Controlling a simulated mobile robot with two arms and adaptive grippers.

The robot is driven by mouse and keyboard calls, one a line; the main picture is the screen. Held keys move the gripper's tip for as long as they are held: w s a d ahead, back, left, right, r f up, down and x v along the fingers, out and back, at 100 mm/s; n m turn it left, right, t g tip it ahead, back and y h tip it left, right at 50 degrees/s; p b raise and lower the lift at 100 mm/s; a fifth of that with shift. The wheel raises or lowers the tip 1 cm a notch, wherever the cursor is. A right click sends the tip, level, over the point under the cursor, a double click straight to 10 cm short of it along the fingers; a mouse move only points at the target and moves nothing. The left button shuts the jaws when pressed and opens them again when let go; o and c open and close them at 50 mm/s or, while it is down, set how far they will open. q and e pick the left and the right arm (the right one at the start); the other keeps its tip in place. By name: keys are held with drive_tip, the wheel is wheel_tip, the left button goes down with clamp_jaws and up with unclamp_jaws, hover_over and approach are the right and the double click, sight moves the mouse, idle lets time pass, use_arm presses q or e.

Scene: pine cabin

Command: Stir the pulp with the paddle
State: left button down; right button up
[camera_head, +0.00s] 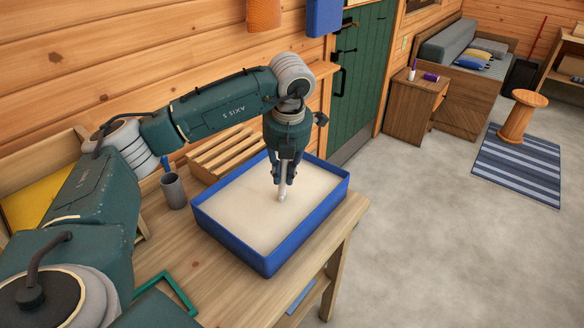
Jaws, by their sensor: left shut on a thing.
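A blue rectangular vat (237,239) stands on a wooden table and holds cream-coloured pulp (248,205). My left gripper (281,182) points straight down over the vat, right of its middle. It is shut on a pale, thin paddle (282,194), whose lower end reaches the pulp's surface or just into it. Whatever part of the paddle is under the pulp is hidden. My right gripper is not in view.
A grey cup (173,191) stands left of the vat, and a slatted wooden rack (213,150) lies behind it. A green frame (172,287) is at the table's near side. The grey floor on the right is mostly open, with a stool (517,119) on a striped rug (521,165).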

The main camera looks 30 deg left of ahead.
use_arm(q)
drive_tip(key=s+b, duration=0.1)
drive_tip(key=s, duration=0.5)
drive_tip(key=shift+s+a, duration=0.25)
drive_tip(key=shift+s, duration=0.1)
drive_tip(key=a+b, duration=0.1)
drive_tip(key=a, duration=0.3)
drive_tip(key=shift+w, duration=0.2)
drive_tip(key=w+d+p, duration=0.1)
drive_tip(key=w+p, duration=0.2)
drive_tip(key=w, duration=0.9)
idle(0.3)
